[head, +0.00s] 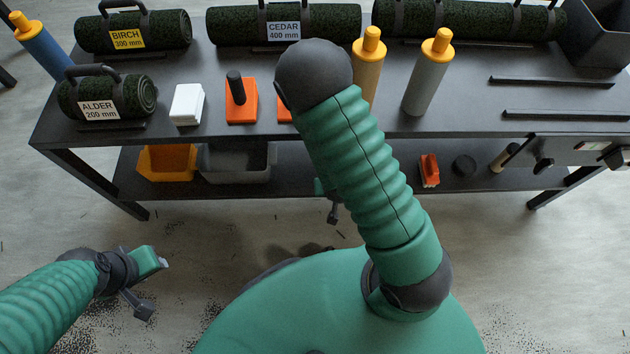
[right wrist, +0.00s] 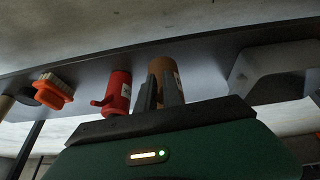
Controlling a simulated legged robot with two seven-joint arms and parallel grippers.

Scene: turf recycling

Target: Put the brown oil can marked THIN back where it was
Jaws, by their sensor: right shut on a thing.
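The brown oil can (right wrist: 162,68) shows in the right wrist view between the dark fingers of my right gripper (right wrist: 159,95), which is shut on it. A pale label shows on its side, but the lettering cannot be read. I cannot tell whether the can touches the lower shelf (right wrist: 215,62). A red can (right wrist: 117,92) with a spout stands close beside it, to its left in that view. In the head view my right arm hides the brown can and most of my right gripper. My left gripper (head: 160,262) is low at the left, away from the table; its fingers are too small to judge.
On the lower shelf are an orange bin (head: 166,163), a grey bin (head: 237,163), an orange brush (head: 429,170) and a black disc (head: 464,165). The tabletop (head: 460,60) above holds turf rolls, a white box (head: 187,104) and yellow-capped cylinders (head: 428,75).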

